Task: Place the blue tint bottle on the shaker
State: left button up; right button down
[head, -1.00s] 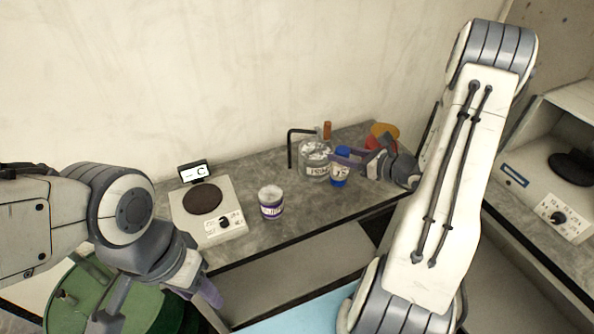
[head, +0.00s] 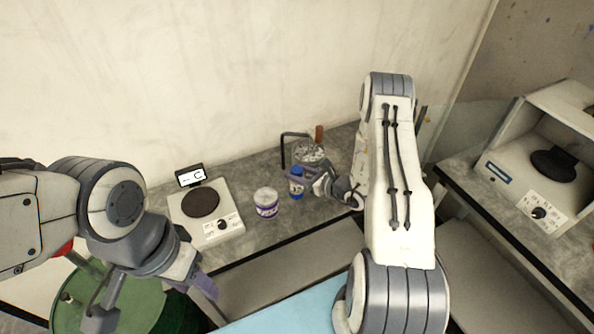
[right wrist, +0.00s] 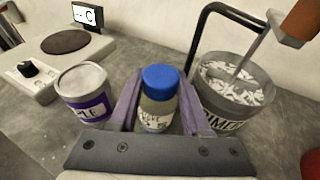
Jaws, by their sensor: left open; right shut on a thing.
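The blue-capped tint bottle (head: 296,187) is between the fingers of my right gripper (head: 314,183), which is shut on it. In the right wrist view the blue cap (right wrist: 160,80) stands upright between the purple fingers. I cannot tell how far the bottle is above the counter. A white device with a dark round plate (head: 201,203) and a dial stands at the left of the counter. Another white device with a dark round pad (head: 553,163) and a dial stands at the far right. Which one is the shaker is not readable. My left gripper (head: 207,290) is open and empty above the green drum.
A purple-labelled tub (head: 265,204) stands left of the bottle, close by. A primer can (head: 309,154) with a stirrer stands behind the bottle, beside a black bent rod. A green drum (head: 75,310) is at lower left. The counter's front edge is free in the middle.

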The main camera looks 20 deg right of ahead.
jog(key=shift+f, duration=0.1)
jog(key=shift+f+b, duration=0.15)
jog(key=shift+b, duration=0.15)
jog(key=shift+c, duration=1.8)
grip_release()
